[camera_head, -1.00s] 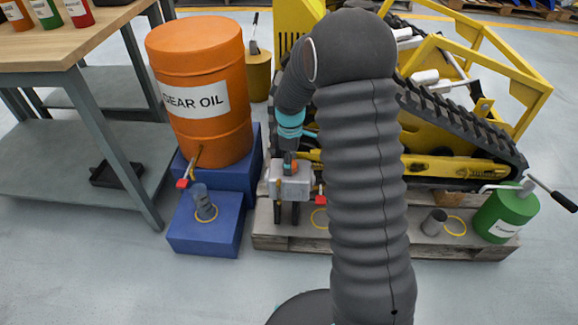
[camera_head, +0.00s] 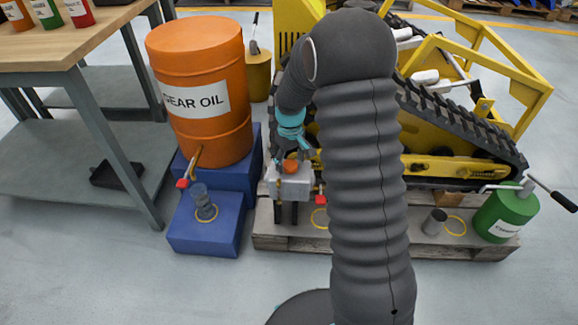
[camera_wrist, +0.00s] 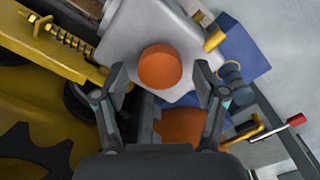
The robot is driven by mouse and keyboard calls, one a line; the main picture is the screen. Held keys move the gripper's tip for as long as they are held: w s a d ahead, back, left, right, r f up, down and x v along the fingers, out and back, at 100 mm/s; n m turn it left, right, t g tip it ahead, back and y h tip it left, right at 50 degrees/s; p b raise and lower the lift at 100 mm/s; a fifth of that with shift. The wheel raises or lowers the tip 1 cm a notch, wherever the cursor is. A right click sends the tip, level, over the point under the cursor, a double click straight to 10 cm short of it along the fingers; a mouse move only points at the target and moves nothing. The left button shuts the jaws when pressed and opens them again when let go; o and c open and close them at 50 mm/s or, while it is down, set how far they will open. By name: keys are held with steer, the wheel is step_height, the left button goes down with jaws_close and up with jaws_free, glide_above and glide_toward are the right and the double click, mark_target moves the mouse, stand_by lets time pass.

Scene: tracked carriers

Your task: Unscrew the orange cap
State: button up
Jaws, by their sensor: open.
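The orange cap (camera_head: 290,167) sits on top of a light grey metal tank (camera_head: 291,184). In the wrist view the round orange cap (camera_wrist: 159,66) is seen from above, on the tank's grey top (camera_wrist: 140,30). My gripper (camera_head: 293,158) is open just above the cap in the head view. In the wrist view my gripper (camera_wrist: 160,80) has its two fingers spread wide to either side of the cap, with gaps on both sides. It holds nothing.
An orange gear oil drum (camera_head: 200,130) on a blue stand (camera_head: 240,170) is left of the tank. The yellow tracked carrier (camera_head: 450,165) is behind and right. A red-handled tap (camera_head: 190,170) juts from the drum. A green can (camera_head: 505,215) stands on the pallet (camera_head: 385,240).

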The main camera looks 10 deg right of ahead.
steer(key=c, duration=1)
steer(key=n, duration=0.6)
steer(key=shift+n, duration=0.3)
steer(key=n, duration=0.3)
steer(key=n, duration=0.8)
steer(key=shift+n, duration=1)
